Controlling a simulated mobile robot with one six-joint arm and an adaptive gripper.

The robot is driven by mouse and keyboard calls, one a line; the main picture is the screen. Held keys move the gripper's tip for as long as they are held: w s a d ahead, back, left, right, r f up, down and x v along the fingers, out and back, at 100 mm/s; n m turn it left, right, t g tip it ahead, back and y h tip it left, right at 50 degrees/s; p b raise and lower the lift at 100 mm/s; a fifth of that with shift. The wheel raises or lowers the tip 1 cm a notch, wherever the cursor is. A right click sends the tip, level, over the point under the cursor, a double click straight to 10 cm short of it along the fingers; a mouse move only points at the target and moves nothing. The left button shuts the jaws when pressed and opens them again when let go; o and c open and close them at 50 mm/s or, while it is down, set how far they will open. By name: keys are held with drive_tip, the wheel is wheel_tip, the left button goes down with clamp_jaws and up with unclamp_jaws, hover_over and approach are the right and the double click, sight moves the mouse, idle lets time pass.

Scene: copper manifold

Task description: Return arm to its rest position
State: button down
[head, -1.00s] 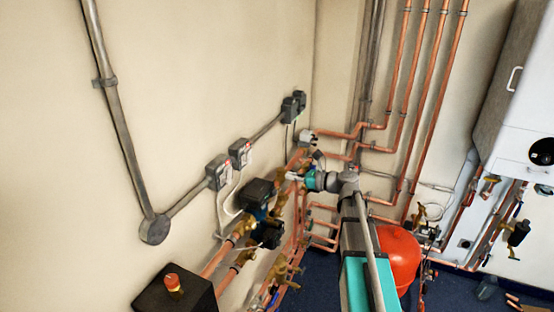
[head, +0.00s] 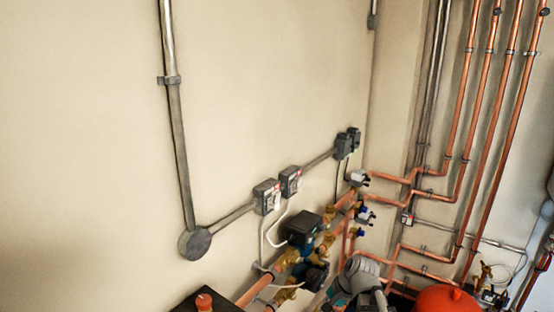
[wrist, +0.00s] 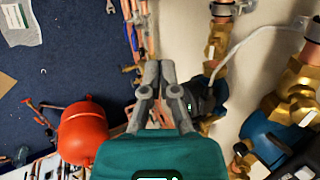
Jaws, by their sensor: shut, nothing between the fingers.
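My gripper (wrist: 159,70) shows in the wrist view with its two grey fingers together and nothing between them. It points over the copper pipes along the wall, with the blue floor to its left. In the head view my arm (head: 362,278) shows only at the bottom edge, as a grey joint with a teal part, in front of the lower pipes. My gripper cannot be made out there.
A red tank (head: 447,301) stands right of my arm; it also shows in the wrist view (wrist: 84,134). A pump with a black box (head: 303,229) and brass valves is close by on the left. The upper left wall is mostly bare.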

drive_tip(key=s+d+f+n+g+h+b, duration=0.1)
drive_tip(key=s+d+f+n+h+b, duration=0.2)
drive_tip(key=s+f+n+h, duration=0.2)
drive_tip(key=shift+s+f+n+g+b, duration=0.3)
drive_tip(key=shift+s+f+n, duration=0.45)
drive_tip(key=shift+s+n, duration=0.35)
